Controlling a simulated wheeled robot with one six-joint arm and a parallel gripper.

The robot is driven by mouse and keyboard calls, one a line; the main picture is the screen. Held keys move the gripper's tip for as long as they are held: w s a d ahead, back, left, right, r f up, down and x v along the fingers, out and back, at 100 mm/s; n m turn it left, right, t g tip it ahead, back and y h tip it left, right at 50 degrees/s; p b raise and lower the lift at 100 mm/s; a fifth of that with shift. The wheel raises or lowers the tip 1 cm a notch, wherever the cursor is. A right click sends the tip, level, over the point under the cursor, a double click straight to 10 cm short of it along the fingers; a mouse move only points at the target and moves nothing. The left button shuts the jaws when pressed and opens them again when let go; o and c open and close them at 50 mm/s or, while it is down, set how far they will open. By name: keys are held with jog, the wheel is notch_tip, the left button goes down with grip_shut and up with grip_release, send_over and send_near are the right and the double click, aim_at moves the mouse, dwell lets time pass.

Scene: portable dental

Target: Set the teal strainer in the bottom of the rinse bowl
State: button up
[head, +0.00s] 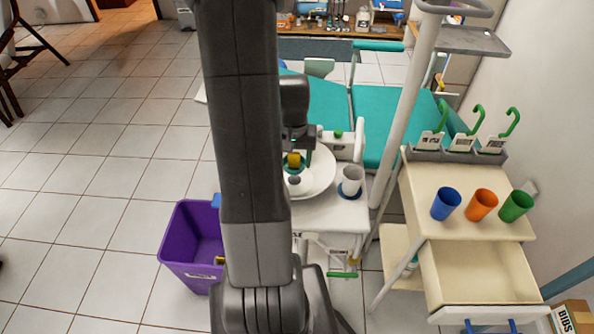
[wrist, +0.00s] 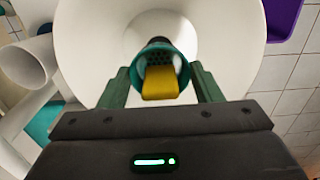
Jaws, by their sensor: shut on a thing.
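My gripper (wrist: 163,76) has dark green fingers, shut on the teal strainer (wrist: 187,72). The strainer is a round perforated cup with a yellow tab (wrist: 160,84) facing the wrist camera. The white rinse bowl (wrist: 235,60) lies beyond it in the wrist view, with the strainer lined up over the bowl's middle. In the head view, the yellow tab (head: 293,160) and a bit of teal show above the bowl (head: 322,174). My arm hides the bowl's left part there. I cannot tell whether the strainer touches the bowl.
A purple bin (head: 190,238) is at lower left. A cart (head: 465,180) with blue, orange and green cups and an open drawer (head: 480,270) stands right. A pale pole (head: 400,110) rises between.

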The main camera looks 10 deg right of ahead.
aim_at(294, 167)
jog(key=shift+f, duration=2.45)
jog(key=shift+f, duration=0.1)
jog(key=shift+f+b, duration=0.2)
jog(key=shift+b, duration=0.2)
jog(key=o, duration=0.9)
jog(key=shift+r, duration=0.15)
jog(key=shift+o, duration=0.2)
notch_tip(294, 167, up, 12)
jog(key=shift+r+p, duration=0.15)
jog(key=shift+p, duration=0.75)
